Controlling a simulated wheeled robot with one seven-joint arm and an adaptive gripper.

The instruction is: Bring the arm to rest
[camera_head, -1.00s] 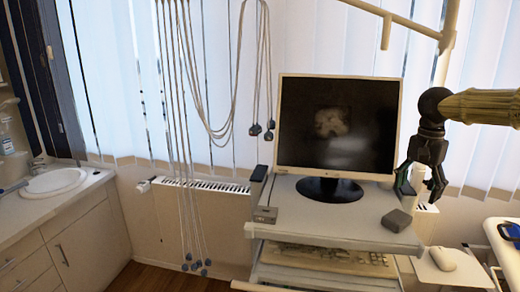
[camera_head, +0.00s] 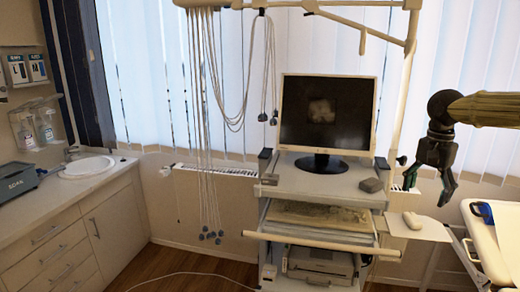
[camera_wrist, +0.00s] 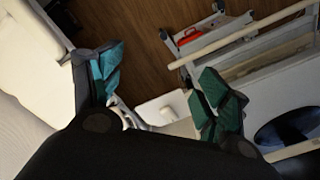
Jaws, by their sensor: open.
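My gripper (camera_head: 428,190) hangs from my arm at the right of the head view, its fingers pointing down. It is open and empty, in the air to the right of the monitor (camera_head: 328,112). In the wrist view the two green-padded fingers of my gripper (camera_wrist: 158,92) stand wide apart. A white side shelf (camera_wrist: 170,107) of the cart shows between and beyond them, with nothing held.
A cart (camera_head: 310,184) bears the monitor and a small grey box (camera_head: 371,185). A mouse (camera_head: 412,221) lies on its side shelf. A white couch or bed (camera_head: 500,245) stands at the right. A counter with a sink (camera_head: 87,167) is at the left. Wooden floor shows in front.

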